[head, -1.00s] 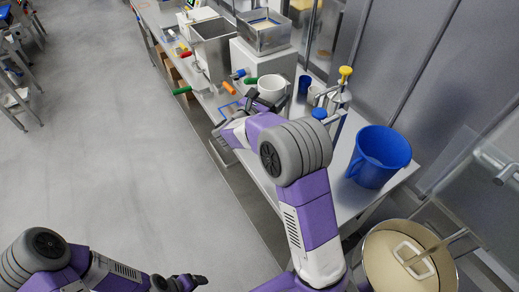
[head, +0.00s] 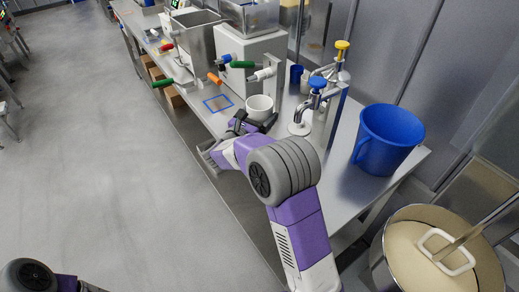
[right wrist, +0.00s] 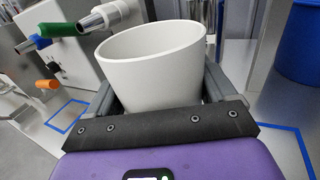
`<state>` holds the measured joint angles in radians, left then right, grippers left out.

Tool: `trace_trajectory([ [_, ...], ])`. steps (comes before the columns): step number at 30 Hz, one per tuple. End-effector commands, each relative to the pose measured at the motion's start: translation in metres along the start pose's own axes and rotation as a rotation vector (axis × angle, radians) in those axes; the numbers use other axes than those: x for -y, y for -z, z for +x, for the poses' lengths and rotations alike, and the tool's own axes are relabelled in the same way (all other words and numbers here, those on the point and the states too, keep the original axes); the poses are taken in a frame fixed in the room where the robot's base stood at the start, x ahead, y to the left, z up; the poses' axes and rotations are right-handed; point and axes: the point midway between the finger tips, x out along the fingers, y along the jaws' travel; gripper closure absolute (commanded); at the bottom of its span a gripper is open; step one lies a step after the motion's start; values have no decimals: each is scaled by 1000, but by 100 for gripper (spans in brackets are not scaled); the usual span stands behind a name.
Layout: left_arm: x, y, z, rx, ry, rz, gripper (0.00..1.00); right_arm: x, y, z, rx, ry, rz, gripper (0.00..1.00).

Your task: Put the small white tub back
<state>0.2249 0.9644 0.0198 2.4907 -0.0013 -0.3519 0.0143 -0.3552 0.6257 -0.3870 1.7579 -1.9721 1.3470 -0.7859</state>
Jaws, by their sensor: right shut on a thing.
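The small white tub (head: 260,106) is an open, round cup, upright, above or on the steel worktop in the head view; I cannot tell if it touches the top. My right gripper (head: 251,122) is shut on it, with one finger at each side in the right wrist view, where the tub (right wrist: 155,70) fills the middle. A blue square outline (head: 218,103) lies on the worktop left of the tub. In the right wrist view one blue outline (right wrist: 66,115) shows at the left and part of another (right wrist: 298,140) at the right. My left gripper is out of view.
A white machine (head: 247,58) with coloured handles stands just behind the tub. Blue- and yellow-topped pumps (head: 318,82) stand to its right, then a large blue jug (head: 388,138). A big pot (head: 440,250) is at the lower right. The floor at left is clear.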

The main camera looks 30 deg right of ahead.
Motion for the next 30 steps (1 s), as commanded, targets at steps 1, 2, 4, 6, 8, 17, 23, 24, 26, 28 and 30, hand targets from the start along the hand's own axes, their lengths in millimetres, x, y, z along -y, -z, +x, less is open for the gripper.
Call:
trace_trajectory([
  [1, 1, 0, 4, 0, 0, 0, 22, 0, 9, 0, -1, 0, -3, 50],
  [2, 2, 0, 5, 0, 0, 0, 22, 0, 14, 0, -1, 0, -4, 50],
  [4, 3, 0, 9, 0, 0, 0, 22, 0, 26, 0, -1, 1, -5, 50],
  [6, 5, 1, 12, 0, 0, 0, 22, 0, 38, 0, -1, 1, -6, 50],
  [8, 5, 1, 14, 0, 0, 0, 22, 1, 45, 0, -1, 1, -3, 50],
  [17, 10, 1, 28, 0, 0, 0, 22, 0, 86, 0, -1, 0, -5, 50],
  [23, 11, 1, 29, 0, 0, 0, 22, 0, 95, -1, 0, 0, -1, 50],
  [24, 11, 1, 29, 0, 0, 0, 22, 0, 94, -1, 0, 0, -1, 50],
  [26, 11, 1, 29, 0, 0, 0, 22, 0, 94, -1, 0, 0, -1, 50],
  [28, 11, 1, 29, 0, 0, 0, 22, 0, 95, -1, 0, 0, -1, 50],
  [30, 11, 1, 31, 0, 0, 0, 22, 0, 97, -1, 0, 0, -2, 50],
])
